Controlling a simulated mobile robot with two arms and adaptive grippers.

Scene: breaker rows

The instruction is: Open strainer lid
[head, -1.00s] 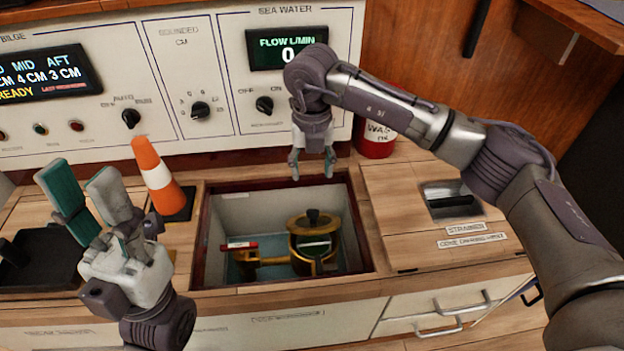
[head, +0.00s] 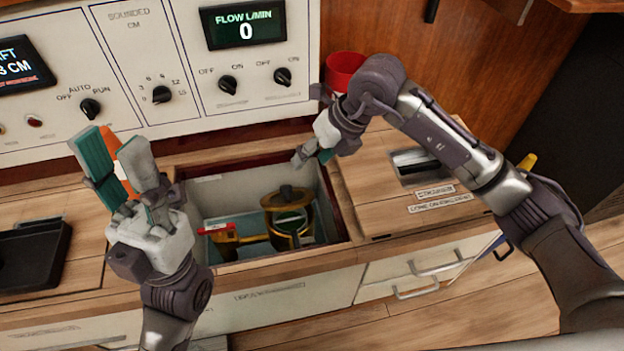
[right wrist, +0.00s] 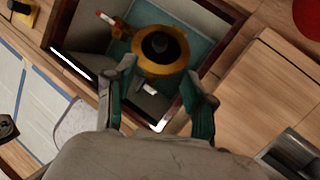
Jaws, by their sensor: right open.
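The strainer is a brass pot (head: 290,237) inside the recessed well. Its brass lid (head: 284,200) has a dark round knob (head: 287,191) and sits over the pot. The right wrist view shows the lid (right wrist: 150,66) and knob (right wrist: 158,44) from above. My right gripper (head: 312,157) is open and empty, above the well's right side and apart from the lid. In the right wrist view its fingers (right wrist: 163,90) lie apart, just below the lid in the picture. My left gripper (head: 110,145) is open and empty, left of the well, with fingers pointing up.
The well has a dark red rim (head: 334,200). A red-handled brass valve (head: 222,232) is left of the strainer. My left gripper partly hides an orange cone (head: 124,170). A red container (head: 343,68) stands behind my right gripper. The flow display (head: 243,24) reads 0.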

